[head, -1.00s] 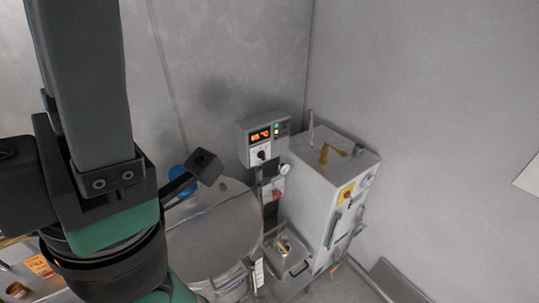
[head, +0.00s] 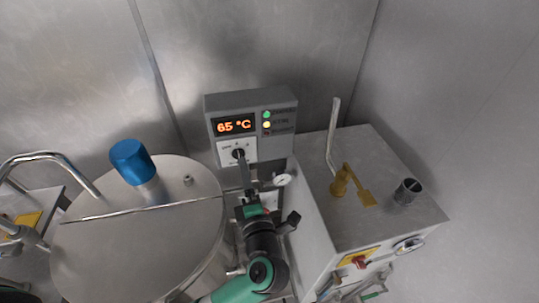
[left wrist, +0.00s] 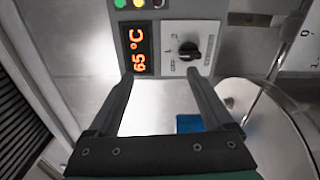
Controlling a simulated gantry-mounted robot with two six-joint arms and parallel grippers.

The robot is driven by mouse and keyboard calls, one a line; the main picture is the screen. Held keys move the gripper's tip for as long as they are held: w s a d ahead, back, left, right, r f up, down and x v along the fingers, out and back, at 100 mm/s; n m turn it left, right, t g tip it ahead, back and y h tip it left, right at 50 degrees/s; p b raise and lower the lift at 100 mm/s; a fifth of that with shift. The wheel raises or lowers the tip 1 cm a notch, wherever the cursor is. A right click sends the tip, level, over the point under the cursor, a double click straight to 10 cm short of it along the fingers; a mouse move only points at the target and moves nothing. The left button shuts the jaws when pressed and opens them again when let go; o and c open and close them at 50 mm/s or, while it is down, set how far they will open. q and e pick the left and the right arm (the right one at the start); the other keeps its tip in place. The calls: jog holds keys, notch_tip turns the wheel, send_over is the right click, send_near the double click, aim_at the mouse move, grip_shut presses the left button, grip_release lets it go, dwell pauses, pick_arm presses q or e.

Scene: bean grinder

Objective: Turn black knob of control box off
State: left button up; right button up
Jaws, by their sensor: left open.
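The grey control box (head: 250,103) is mounted in front of the back wall and its display reads 65 °C. Its black knob (head: 238,153) sits on a white plate below the display. In the left wrist view the box appears turned sideways, with the knob (left wrist: 189,50) just beyond the right-hand fingertip. My left gripper (head: 244,166) is just below the knob in the head view. Its two fingers are apart and empty in the left wrist view (left wrist: 160,78), and no contact with the knob shows. My right gripper is not in view.
A large round steel vessel (head: 120,235) with a blue cap (head: 132,162) stands left of my arm. A steel cabinet (head: 350,220) with a yellow lever (head: 343,182) stands to the right. A round gauge (head: 282,180) is close to my gripper's right.

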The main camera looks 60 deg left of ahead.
pick_arm(q)
notch_tip(320, 180, down, 6)
jog(key=s+m+b, duration=0.1)
jog(key=s+b, duration=0.1)
jog(key=w+x, duration=0.1)
jog(key=x, duration=1)
jog(key=shift+w, duration=0.25)
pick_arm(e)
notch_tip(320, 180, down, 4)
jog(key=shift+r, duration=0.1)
pick_arm(q)
grip_shut()
